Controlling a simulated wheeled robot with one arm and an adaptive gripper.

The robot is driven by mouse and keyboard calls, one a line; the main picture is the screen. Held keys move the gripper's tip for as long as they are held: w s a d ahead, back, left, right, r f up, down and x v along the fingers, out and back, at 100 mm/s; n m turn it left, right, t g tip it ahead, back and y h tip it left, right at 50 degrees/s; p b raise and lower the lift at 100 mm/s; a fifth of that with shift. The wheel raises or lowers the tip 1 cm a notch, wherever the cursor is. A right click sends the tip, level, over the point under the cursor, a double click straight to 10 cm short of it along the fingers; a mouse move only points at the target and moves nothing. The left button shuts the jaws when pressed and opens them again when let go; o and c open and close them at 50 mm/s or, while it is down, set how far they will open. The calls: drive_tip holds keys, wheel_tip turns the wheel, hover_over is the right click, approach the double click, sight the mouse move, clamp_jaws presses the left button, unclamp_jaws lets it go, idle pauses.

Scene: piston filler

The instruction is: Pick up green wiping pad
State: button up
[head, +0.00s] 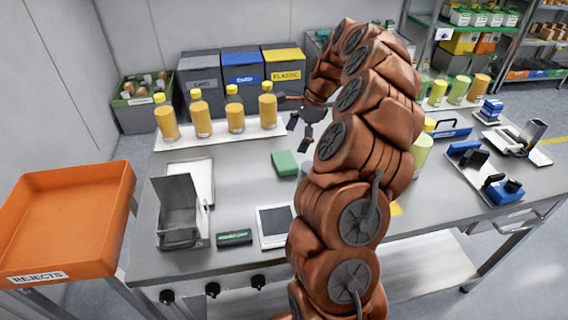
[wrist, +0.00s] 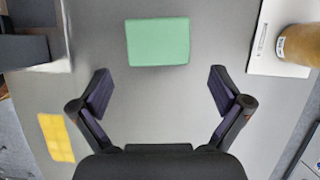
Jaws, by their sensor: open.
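The green wiping pad (head: 285,163) lies flat on the grey table in the head view, left of my arm. In the wrist view the green wiping pad (wrist: 158,41) is a flat rectangle ahead of my gripper's fingertips, centred between them. My gripper (wrist: 160,85) is open, with nothing between its fingers. In the head view my gripper (head: 298,134) is above the table, near the pad's upper right and apart from it. My arm hides part of the table.
A row of yellow bottles (head: 199,112) stands on a white tray behind the pad. A metal box (head: 178,210), a dark green box (head: 234,237) and a tablet-like device (head: 275,224) are nearer the front. A yellow pad (wrist: 56,137) shows in the wrist view. The table around the green pad is clear.

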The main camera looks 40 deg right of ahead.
sight(285, 159)
drive_tip(key=shift+p+x, duration=1.25)
drive_tip(key=shift+x, duration=2.5)
drive_tip(key=shift+a, duration=0.1)
drive_tip(key=shift+c, duration=0.4)
drive_tip(key=c, duration=0.7)
drive_tip(key=shift+r, duration=0.15)
drive_tip(key=shift+r+b, duration=0.3)
wheel_tip(285, 159, up, 2)
drive_tip(key=shift+r+b, duration=0.1)
drive_tip(key=shift+b, duration=0.45)
drive_tip(key=s+d+b, duration=0.1)
drive_tip(key=s+d, duration=0.2)
drive_tip(key=s, duration=0.1)
drive_tip(key=s+d+r+b, duration=0.1)
drive_tip(key=s+d, duration=0.2)
drive_tip(key=s, duration=0.1)
drive_tip(key=s+d+r+b, duration=0.1)
drive_tip(key=s+d, duration=0.3)
drive_tip(key=shift+s+b, duration=0.3)
drive_tip(key=shift+b, duration=0.05)
